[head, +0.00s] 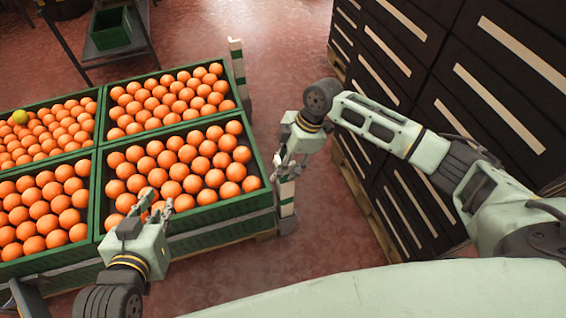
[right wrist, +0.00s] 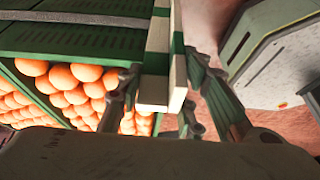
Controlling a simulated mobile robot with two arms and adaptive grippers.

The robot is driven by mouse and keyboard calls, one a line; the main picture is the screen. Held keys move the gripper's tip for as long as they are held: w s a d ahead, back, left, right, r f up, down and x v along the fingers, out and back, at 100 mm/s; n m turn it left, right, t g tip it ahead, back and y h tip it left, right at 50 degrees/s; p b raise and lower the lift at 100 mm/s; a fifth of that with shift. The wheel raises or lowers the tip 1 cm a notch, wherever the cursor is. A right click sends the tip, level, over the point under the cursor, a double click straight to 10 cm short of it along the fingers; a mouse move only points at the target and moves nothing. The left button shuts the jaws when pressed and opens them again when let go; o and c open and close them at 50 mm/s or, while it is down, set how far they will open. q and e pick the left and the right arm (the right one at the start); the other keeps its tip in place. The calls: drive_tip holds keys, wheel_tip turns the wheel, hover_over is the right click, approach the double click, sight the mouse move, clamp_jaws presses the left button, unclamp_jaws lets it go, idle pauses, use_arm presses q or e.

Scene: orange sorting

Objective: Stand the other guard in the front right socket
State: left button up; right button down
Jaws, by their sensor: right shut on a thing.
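The guard, a white post with green bands (head: 287,190), is upright at the front right corner of the pallet of orange crates. My right gripper (head: 288,167) is shut on its upper part. The guard also shows between the fingers in the right wrist view (right wrist: 155,88). Its lower end is by a grey corner piece (head: 287,224), the front right socket; I cannot tell whether it is seated in it. Another white and green guard (head: 237,62) stands upright at the far right corner. My left gripper (head: 147,207) is open and empty above the front crate's near edge.
Green crates full of oranges (head: 255,203) fill the left, with one yellow-green fruit (head: 19,117) among them. A tall stack of dark crates (head: 400,60) stands on the right. A cart with a green bin (head: 111,28) is at the back. Red floor (head: 280,50) is clear between.

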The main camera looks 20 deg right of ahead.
idle(0.3)
drive_tip(key=c, duration=1.1)
unclamp_jaws()
drive_tip(key=v, duration=1.2)
